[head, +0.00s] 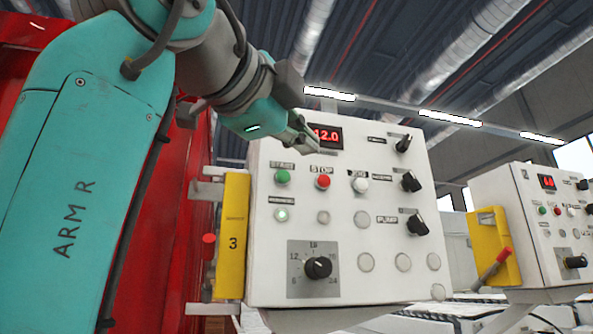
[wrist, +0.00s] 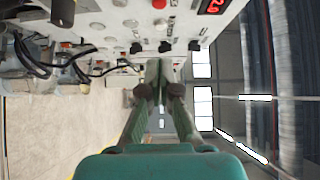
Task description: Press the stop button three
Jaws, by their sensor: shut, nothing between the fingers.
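The control box (head: 300,225) with a yellow plate marked 3 (head: 233,235) fills the middle of the head view. Its red button under the STOP label (head: 323,181) sits between the green START button (head: 282,177) and a white button (head: 360,185). My gripper (head: 314,148) is shut and empty, above the red button and partly over the red display (head: 327,136). I cannot tell its gap to the panel face. In the wrist view the closed fingertips (wrist: 158,66) point along the panel, and a red button (wrist: 159,4) shows at the top edge.
Black knobs (head: 412,182) stick out on the panel's right side, with a large dial (head: 318,267) low down. A red-handled lever (head: 208,246) stands left of the yellow plate. A second, similar box (head: 530,240) stands at the right.

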